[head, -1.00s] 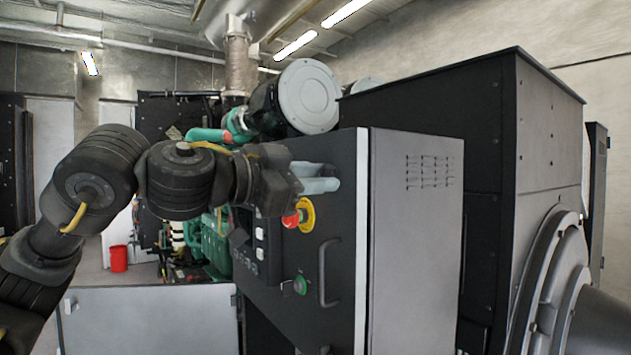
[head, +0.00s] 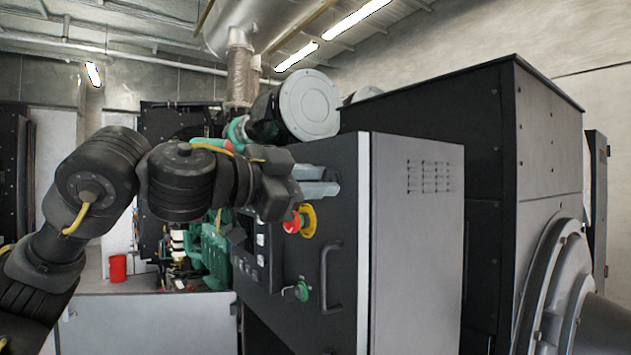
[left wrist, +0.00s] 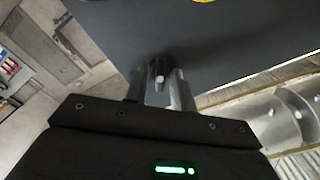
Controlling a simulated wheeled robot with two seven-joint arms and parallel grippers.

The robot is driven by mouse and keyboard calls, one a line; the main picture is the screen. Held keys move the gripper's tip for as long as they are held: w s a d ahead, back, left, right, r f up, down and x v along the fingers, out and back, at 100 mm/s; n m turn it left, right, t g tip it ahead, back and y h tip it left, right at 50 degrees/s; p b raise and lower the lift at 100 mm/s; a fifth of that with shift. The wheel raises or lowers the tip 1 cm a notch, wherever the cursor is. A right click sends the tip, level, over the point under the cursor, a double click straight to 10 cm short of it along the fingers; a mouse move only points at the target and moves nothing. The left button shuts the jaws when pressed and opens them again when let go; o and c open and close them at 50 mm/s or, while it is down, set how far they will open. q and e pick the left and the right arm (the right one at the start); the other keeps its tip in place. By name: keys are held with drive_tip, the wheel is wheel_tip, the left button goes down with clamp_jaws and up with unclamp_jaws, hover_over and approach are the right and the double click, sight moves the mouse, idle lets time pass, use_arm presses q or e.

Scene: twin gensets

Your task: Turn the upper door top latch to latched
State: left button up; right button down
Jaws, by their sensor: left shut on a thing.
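The dark upper door (head: 345,215) is on the front of the grey cabinet. My left gripper (head: 328,181) reaches the door's upper part from the left, above the red and yellow stop button. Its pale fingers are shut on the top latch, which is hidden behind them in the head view. In the left wrist view the small dark latch (left wrist: 159,74) with a light end shows between the fingertips (left wrist: 161,84), against the dark door. I cannot read the latch's exact angle. My right gripper is in neither view.
Below the fingers on the door are a red stop button (head: 293,222) on a yellow collar, a green knob (head: 302,291) and a dark bar handle (head: 330,278). The grey cabinet side (head: 415,240) is to the right. A red bucket (head: 118,268) stands behind at left.

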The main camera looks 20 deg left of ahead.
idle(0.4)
use_arm(q)
drive_tip(key=o, duration=1)
drive_tip(key=shift+w+d, duration=0.1)
drive_tip(key=b+v, duration=0.6)
drive_tip(key=v, duration=0.4)
drive_tip(key=shift+s+a, duration=0.25)
drive_tip(key=shift+s, duration=0.05)
drive_tip(key=shift+c, duration=0.2)
